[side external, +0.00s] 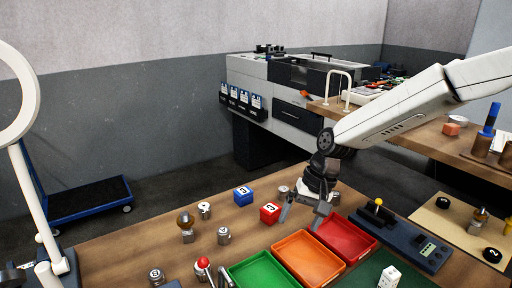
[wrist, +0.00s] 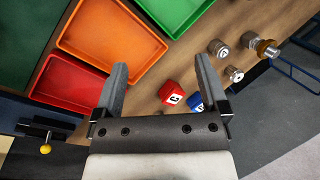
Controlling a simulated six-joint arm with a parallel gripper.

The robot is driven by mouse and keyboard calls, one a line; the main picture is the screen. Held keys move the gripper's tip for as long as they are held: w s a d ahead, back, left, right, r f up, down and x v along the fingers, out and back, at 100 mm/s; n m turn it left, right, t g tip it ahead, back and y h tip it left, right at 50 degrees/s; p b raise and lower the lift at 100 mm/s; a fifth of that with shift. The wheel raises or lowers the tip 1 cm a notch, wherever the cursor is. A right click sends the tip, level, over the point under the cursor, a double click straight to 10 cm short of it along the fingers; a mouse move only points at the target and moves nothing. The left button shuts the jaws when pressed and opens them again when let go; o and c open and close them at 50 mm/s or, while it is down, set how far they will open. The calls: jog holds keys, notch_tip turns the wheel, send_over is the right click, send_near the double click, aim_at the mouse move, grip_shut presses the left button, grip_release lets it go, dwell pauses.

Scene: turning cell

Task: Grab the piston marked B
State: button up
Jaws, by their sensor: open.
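Several small metal pistons stand on the wooden table. In the side view one stands at the left (side external: 205,210), one nearer the front (side external: 224,236), and one at the front edge (side external: 157,277) with a dark mark on its face. Their letters are too small to read surely, so I cannot tell which is B. In the wrist view two pistons, one upper (wrist: 218,47) and one lower (wrist: 234,74), lie beyond the right finger. My gripper (side external: 301,216) is open and empty, pointing down beside the trays; its fingers (wrist: 158,62) show in the wrist view.
A red cube marked C (side external: 270,213) and a blue cube (side external: 243,196) sit left of my gripper. Green (side external: 262,272), orange (side external: 307,258) and red (side external: 346,238) trays stand at the front. A brass-topped part (side external: 187,226) stands among the pistons.

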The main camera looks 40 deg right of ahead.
jog(key=w+a+f+m+g+y, duration=0.1)
jog(key=w+a+m+y, duration=0.4)
jog(key=w+a, duration=0.45)
jog(key=w+a+m+g+y, duration=0.1)
jog(key=w+a+m+y, duration=0.45)
jog(key=a, duration=0.75)
send_near(160, 271)
jog(key=a, duration=0.3)
jog(key=shift+w+a+r+h, duration=0.1)
jog(key=shift+a+r+h, duration=0.05)
jog(key=shift+a+h, duration=0.15)
jog(key=shift+f, duration=0.6)
jog(key=shift+x, duration=1.2)
jog(key=shift+a, duration=0.1)
jog(key=shift+s+x, duration=0.2)
jog(key=shift+x, duration=2.35)
jog(key=shift+c, duration=0.3)
